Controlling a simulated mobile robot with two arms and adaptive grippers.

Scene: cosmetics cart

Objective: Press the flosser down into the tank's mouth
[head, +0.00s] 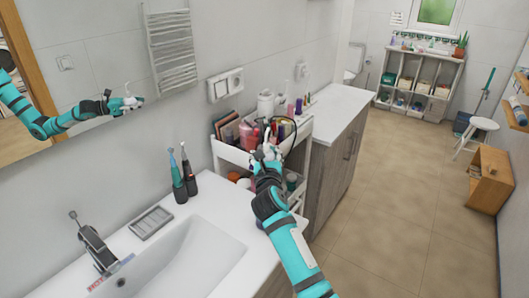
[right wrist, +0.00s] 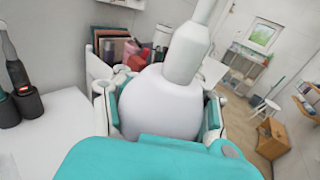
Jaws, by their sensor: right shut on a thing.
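My right gripper (head: 268,153) reaches over the cosmetics cart in the head view. In the right wrist view its fingers (right wrist: 160,105) are shut on the sides of a white, rounded body with a narrower neck rising from it, which looks like the flosser (right wrist: 163,100). The flosser's lower end is hidden behind the gripper's teal palm. I cannot make out the tank or its mouth, so I cannot tell whether the flosser touches it. My left gripper is not in view.
The white cart (head: 229,154) holds bottles, jars and a pink-red container (head: 248,137). It stands between the sink counter (head: 217,205) and a wooden-fronted cabinet (head: 337,160). Two electric toothbrushes (head: 183,177) stand on the counter.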

